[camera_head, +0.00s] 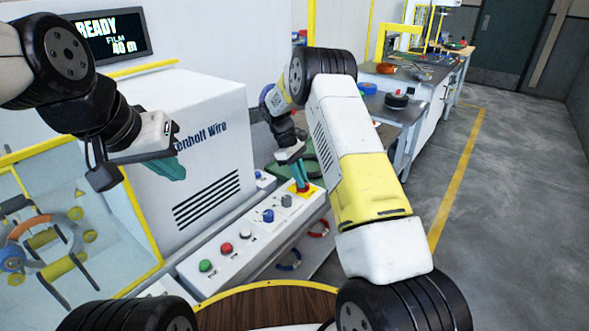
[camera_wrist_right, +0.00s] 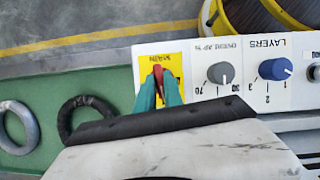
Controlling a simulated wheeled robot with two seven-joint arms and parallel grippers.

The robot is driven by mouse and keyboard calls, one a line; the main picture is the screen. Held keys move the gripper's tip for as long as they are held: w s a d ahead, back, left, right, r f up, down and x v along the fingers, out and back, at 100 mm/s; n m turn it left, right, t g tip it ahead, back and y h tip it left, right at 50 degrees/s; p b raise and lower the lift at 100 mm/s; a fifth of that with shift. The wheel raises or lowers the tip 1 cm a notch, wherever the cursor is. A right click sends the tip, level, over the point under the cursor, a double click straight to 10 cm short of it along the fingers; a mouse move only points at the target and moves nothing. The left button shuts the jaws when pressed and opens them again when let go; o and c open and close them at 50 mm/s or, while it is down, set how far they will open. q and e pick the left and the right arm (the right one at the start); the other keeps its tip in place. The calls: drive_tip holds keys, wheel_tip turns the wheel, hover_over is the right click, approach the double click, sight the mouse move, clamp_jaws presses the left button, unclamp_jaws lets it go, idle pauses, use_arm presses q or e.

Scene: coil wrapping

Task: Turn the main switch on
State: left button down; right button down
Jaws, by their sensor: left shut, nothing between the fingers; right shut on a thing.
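The main switch is a red handle (camera_wrist_right: 158,74) on a yellow plate (camera_wrist_right: 175,62) marked MAIN, at the end of the white control panel (camera_head: 232,249). In the head view the yellow plate (camera_head: 313,190) shows at the panel's far right end. My right gripper (camera_wrist_right: 159,91) has its teal fingers shut on the red handle; it also shows in the head view (camera_head: 299,178). The fingers cover part of the handle, so its exact angle is hard to tell. My left gripper (camera_head: 172,171) is shut and empty in front of the white machine housing.
A grey knob (camera_wrist_right: 221,73) and a blue LAYERS knob (camera_wrist_right: 275,69) sit beside the switch. The panel also has a green button (camera_head: 206,265) and a red button (camera_head: 226,247). Dark and grey rings lie on a green surface (camera_wrist_right: 50,155). A display (camera_head: 110,36) reads READY.

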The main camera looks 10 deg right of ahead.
drive_tip(key=shift+m, duration=0.6)
drive_tip(key=shift+y, duration=0.3)
drive_tip(key=c, duration=1.5)
unclamp_jaws()
drive_tip(key=shift+o, duration=0.2)
drive_tip(key=v, duration=0.7)
drive_tip(key=shift+w+a+r, duration=0.15)
drive_tip(key=shift+w+r, duration=0.15)
drive_tip(key=shift+r, duration=0.1)
